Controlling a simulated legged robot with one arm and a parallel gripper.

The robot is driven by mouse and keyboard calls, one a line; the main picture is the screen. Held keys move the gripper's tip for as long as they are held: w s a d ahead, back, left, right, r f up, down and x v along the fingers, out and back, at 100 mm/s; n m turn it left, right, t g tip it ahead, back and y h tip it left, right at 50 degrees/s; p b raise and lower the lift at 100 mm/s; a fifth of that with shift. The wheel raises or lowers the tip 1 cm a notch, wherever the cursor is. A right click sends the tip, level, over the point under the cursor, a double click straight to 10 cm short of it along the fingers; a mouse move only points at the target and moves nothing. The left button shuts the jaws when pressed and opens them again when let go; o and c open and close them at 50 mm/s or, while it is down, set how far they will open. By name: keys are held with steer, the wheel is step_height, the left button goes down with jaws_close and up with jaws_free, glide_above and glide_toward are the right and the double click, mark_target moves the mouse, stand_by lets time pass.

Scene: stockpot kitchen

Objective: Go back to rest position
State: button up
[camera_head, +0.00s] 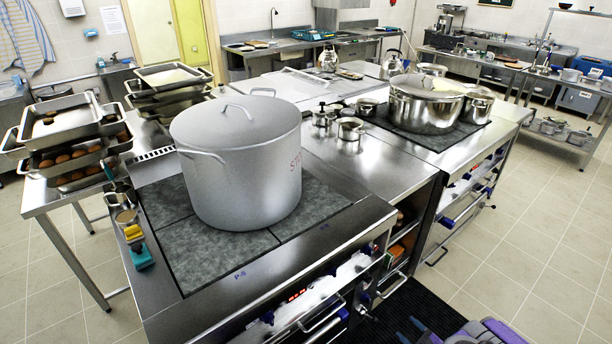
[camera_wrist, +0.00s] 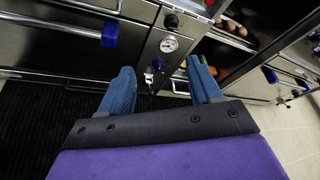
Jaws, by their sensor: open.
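My gripper (camera_wrist: 162,92) shows in the wrist view with its two blue fingers spread apart and nothing between them. It points at the front of the stove, with a round gauge (camera_wrist: 168,45) and a knob beyond the fingers. In the head view my purple arm and gripper are low at the bottom right edge, partly cut off, in front of the stove and over the dark mat. A large grey stockpot (camera_head: 236,165) with its lid on stands on the dark cooktop (camera_head: 190,262), apart from my gripper.
Stacked metal trays (camera_head: 68,105) stand on a side table at left. A steel pot (camera_head: 426,105) and small pots (camera_head: 350,130) stand farther back on the range. Oven handles (camera_head: 320,316) stick out from the stove front. The tiled floor (camera_head: 540,230) at right is clear.

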steer(key=w+a+r+n+g+y, duration=0.2)
steer(key=w+a+r+n+y, duration=0.15)
steer(key=a+r, duration=0.6)
steer(key=w+a+r+n+g+y, duration=0.1)
steer(key=w+a+r+n+y, duration=0.25)
steer(key=a+r, duration=0.6)
steer(key=s+a+r+n+g+y, duration=0.1)
steer(key=s+a+r+n+g, duration=0.4)
steer(key=r, duration=0.4)
steer(key=s+a+r+n+g+y, duration=0.1)
steer(key=s+a+r+n+g, duration=0.25)
steer(key=a+r, duration=0.45)
steer(key=s+a+r+n+g+h, duration=0.1)
steer(key=s+r+n+g+h, duration=0.25)
steer(key=s, duration=0.55)
steer(key=s+a+r+n+g+h, duration=0.2)
steer(key=s+r, duration=0.3)
steer(key=s, duration=0.4)
steer(key=s+d+r+n+t+h, duration=0.2)
steer(key=s+d+r+n+h, duration=0.1)
steer(key=s+d+h, duration=0.6)
steer(key=s+d, duration=0.4)
steer(key=s, duration=0.4)
steer(key=shift+s+d, duration=0.15)
steer(key=shift+s, duration=0.1)
